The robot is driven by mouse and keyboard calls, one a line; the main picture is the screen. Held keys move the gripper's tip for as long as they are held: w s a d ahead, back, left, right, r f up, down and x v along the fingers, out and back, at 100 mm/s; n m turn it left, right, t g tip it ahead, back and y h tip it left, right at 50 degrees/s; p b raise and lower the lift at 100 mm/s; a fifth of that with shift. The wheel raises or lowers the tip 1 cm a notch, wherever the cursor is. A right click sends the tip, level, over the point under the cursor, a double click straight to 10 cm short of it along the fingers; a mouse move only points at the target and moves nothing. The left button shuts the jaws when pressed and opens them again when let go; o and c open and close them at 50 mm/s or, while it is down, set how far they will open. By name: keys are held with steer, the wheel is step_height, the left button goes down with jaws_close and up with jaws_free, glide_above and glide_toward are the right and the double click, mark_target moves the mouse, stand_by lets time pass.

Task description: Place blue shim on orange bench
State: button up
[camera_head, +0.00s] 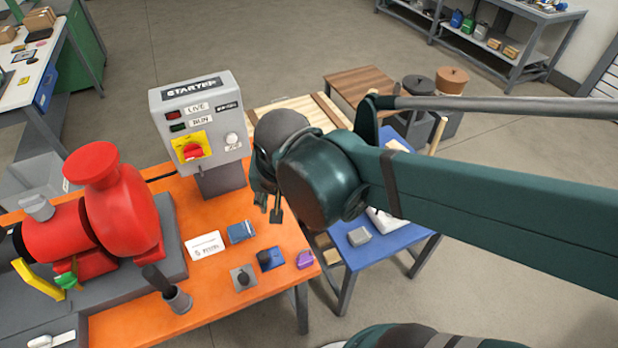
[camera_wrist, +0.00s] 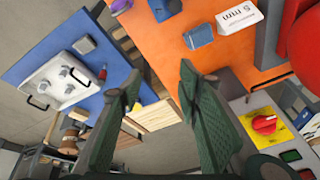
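The orange bench (camera_head: 214,287) fills the lower left of the head view, and its top also shows in the wrist view (camera_wrist: 232,62). Two blue pieces lie on it: a flat blue block (camera_head: 240,232) beside a white card, and a blue plate with a dark knob (camera_head: 270,259). I cannot tell for sure which is the blue shim. In the wrist view the blue block (camera_wrist: 198,36) and part of the blue plate (camera_wrist: 165,9) lie beyond my fingertips. My gripper (camera_wrist: 160,85) is open and empty, above the bench's edge; it looks small in the head view (camera_head: 269,206).
The starter box (camera_head: 197,120) stands close to my gripper. A red pump (camera_head: 112,205) occupies the bench's left. A grey knobbed plate (camera_head: 244,277), purple piece (camera_head: 305,259) and dark cup (camera_head: 177,299) are on the bench. A blue table (camera_head: 385,243) holds a grey block and white tray (camera_wrist: 62,80).

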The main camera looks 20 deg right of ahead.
steer(key=s+d+r+n+t, duration=0.1)
steer(key=d+r+n+t, duration=0.2)
steer(key=d+r+n, duration=0.2)
steer(key=shift+s+d+r+n, duration=0.15)
steer(key=shift+d+n, duration=0.25)
steer(key=shift+d, duration=0.7)
